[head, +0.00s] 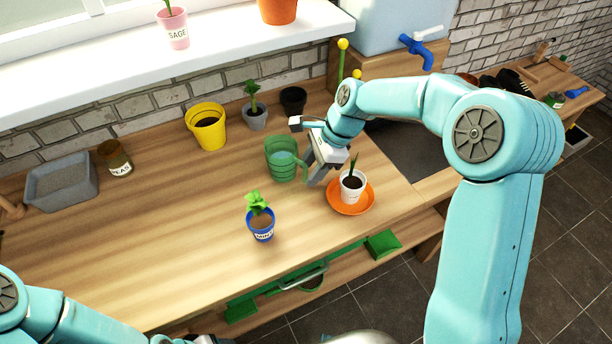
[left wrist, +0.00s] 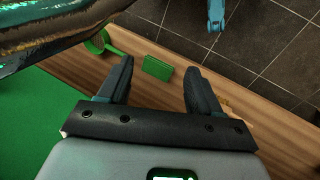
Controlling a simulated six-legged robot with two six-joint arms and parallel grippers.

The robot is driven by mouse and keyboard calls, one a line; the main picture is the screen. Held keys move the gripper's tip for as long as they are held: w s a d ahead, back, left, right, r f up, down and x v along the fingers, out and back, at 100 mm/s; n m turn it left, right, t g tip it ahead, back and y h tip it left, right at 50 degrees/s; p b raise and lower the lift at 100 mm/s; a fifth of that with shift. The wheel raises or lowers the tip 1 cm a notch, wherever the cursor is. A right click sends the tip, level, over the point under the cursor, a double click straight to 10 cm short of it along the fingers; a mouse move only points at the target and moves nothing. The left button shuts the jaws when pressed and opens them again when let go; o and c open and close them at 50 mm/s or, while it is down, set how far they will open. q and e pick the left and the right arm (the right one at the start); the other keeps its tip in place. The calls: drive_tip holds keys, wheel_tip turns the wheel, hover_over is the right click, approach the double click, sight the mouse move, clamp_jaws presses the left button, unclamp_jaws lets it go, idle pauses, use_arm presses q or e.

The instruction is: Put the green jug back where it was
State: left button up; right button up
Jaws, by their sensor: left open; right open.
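The green jug (head: 281,158), translucent and upright, stands on the wooden bench in the head view, with pale blue content inside. Its handle is on its right side. My right gripper (head: 315,170) is open, pointing down close beside the handle. I cannot tell whether a finger touches the handle. My left gripper (left wrist: 158,66) is open and empty in the left wrist view, away from the jug, above a wooden surface.
A white pot (head: 352,187) on an orange saucer (head: 337,200) stands just right of my right gripper. A blue pot (head: 261,228) with a plant is in front. A yellow pot (head: 207,128) and grey pot (head: 255,117) stand behind. The bench's left front is clear.

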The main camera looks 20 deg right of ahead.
drive_tip(key=v, duration=0.8)
drive_tip(key=shift+r, duration=0.3)
drive_tip(key=shift+d, duration=0.1)
drive_tip(key=shift+s, duration=0.1)
